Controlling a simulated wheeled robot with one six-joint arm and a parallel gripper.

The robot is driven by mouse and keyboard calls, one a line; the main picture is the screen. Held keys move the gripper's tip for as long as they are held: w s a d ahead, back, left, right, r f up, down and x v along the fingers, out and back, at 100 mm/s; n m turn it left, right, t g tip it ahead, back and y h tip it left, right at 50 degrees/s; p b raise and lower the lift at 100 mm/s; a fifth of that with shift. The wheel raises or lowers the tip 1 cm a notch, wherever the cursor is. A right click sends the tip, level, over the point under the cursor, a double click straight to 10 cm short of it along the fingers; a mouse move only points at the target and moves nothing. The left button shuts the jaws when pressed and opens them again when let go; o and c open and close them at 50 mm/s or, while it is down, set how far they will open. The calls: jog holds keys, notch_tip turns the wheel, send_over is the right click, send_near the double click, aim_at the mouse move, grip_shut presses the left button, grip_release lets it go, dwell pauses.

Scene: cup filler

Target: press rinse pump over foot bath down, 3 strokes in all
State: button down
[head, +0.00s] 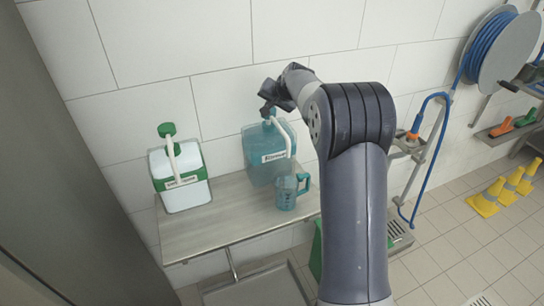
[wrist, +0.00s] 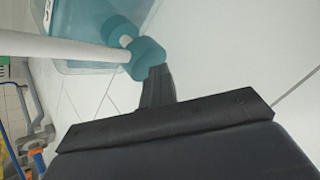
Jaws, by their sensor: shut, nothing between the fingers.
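The rinse pump is a teal knob with a white spout (head: 281,138) on top of a translucent teal container (head: 258,168) on the shelf; the label is hard to read. In the wrist view its teal knob (wrist: 146,58) and white spout (wrist: 60,48) fill the upper left. My gripper (head: 267,110) is shut and empty, right at the pump's top. In the wrist view its dark fingertips (wrist: 157,73) meet or overlap the knob's edge; I cannot tell whether they press on it. My gripper partly hides the knob in the head view.
A teal measuring cup (head: 288,192) stands on the metal shelf (head: 205,236) in front of the teal container. A white container (head: 182,190) with a green pump stands to the left. A grey tray (head: 255,288) lies below. A blue hose (head: 430,145) hangs at the right.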

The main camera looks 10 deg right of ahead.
jog(key=shift+f, duration=0.1)
jog(key=shift+r+p, duration=0.55)
jog(key=shift+r, duration=0.15)
notch_tip(320, 180, up, 6)
jog(key=p, duration=0.4)
dwell(0.3)
jog(key=shift+a, duration=0.15)
dwell(0.5)
